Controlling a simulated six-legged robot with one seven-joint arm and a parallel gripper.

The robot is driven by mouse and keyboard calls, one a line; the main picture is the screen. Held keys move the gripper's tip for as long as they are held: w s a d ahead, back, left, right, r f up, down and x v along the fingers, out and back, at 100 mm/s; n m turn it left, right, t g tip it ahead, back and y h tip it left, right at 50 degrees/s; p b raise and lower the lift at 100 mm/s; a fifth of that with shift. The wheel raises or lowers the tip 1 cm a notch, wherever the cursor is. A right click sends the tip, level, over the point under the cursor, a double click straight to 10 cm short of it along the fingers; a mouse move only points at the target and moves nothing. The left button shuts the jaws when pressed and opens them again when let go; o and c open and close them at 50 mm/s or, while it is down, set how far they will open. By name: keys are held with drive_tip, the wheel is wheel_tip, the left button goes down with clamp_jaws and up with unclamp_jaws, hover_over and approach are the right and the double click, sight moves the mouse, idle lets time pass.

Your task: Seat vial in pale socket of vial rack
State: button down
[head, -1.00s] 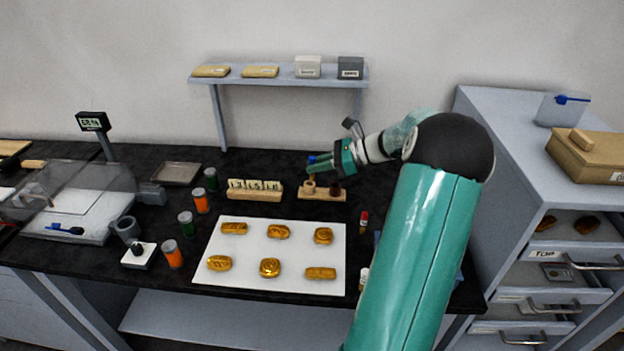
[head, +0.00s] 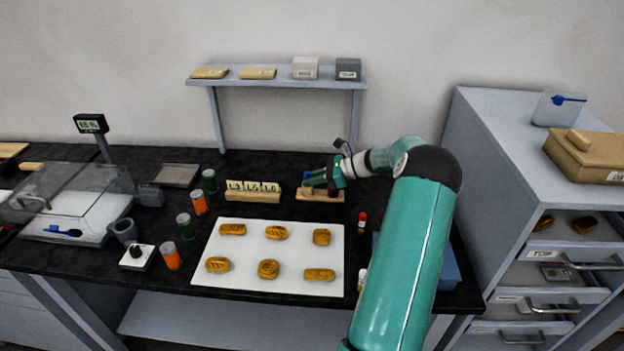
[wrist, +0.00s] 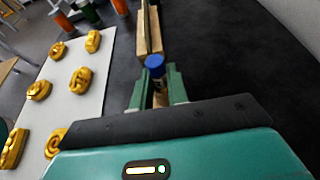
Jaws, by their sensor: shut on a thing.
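The vial, with its blue cap, is between the fingers of my gripper (wrist: 157,88) in the wrist view, cap (wrist: 155,62) toward the far side. My gripper (head: 318,178) is shut on it, over the wooden vial rack (head: 320,197) in the head view. The blue cap (head: 307,175) shows at the left of the fingers. The fingers cover most of the rack's top, so the pale and dark sockets are largely hidden. I cannot tell whether the vial's lower end is inside a socket or above it.
A wooden block with number tiles (head: 253,196) stands just left of the rack. A white board (head: 250,250) with several gilt pieces lies in front. A red-capped vial (head: 362,222) stands front right. A shelf (head: 290,79) stands behind. Dark bench is clear behind the rack.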

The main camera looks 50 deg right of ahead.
drive_tip(key=shift+f, duration=0.1)
drive_tip(key=c, duration=1.4)
unclamp_jaws()
drive_tip(key=shift+o, duration=0.2)
drive_tip(key=shift+s+d+r, duration=0.2)
drive_tip(key=shift+s+r, duration=0.05)
drive_tip(key=v, duration=1.1)
drive_tip(key=shift+s, duration=0.15)
